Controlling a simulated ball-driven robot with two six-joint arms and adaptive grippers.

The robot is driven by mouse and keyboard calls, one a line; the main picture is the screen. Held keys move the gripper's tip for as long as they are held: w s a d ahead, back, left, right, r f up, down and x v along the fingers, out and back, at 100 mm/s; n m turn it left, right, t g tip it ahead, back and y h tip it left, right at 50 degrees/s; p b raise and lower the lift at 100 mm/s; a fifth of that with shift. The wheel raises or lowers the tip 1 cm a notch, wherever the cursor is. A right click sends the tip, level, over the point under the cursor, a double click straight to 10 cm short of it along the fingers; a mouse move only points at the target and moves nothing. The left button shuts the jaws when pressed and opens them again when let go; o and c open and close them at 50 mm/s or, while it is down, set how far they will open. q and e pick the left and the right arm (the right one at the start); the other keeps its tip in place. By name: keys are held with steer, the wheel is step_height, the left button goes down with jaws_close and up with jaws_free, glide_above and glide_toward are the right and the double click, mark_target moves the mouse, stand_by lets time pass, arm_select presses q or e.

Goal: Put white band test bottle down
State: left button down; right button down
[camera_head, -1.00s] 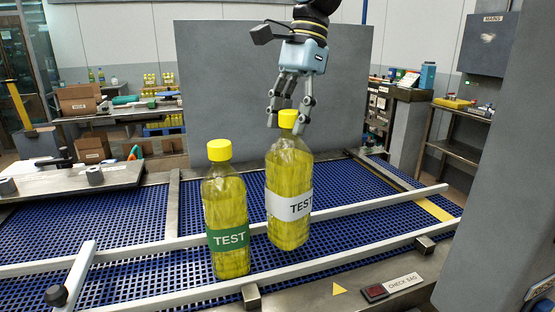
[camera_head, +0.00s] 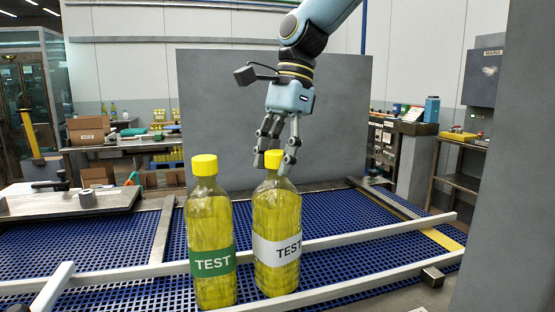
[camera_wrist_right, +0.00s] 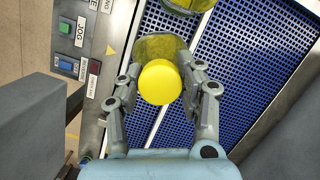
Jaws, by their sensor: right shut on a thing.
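The white band test bottle (camera_head: 265,222), yellow with a yellow cap, is upright behind the front white rail, to the right of the green band test bottle (camera_head: 211,238). My right gripper (camera_head: 274,166) comes from above and is shut on its cap. In the right wrist view, the cap (camera_wrist_right: 160,82) sits between the two fingers (camera_wrist_right: 161,90). The bottle's base is near the blue belt (camera_head: 345,232), but I cannot tell whether it touches. The green band bottle stands upright beside it. My left gripper is not in view.
White rails (camera_head: 345,240) cross the belt. A grey panel (camera_head: 225,110) stands behind, and a grey post (camera_head: 510,170) is at the right. The belt is clear right of the bottles. Buttons (camera_wrist_right: 65,28) show in the right wrist view.

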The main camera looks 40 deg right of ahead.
steer(key=c, duration=0.9)
jaws_free()
steer(key=shift+o, duration=0.2)
steer(key=v, duration=1.2)
steer(key=shift+r, duration=0.1)
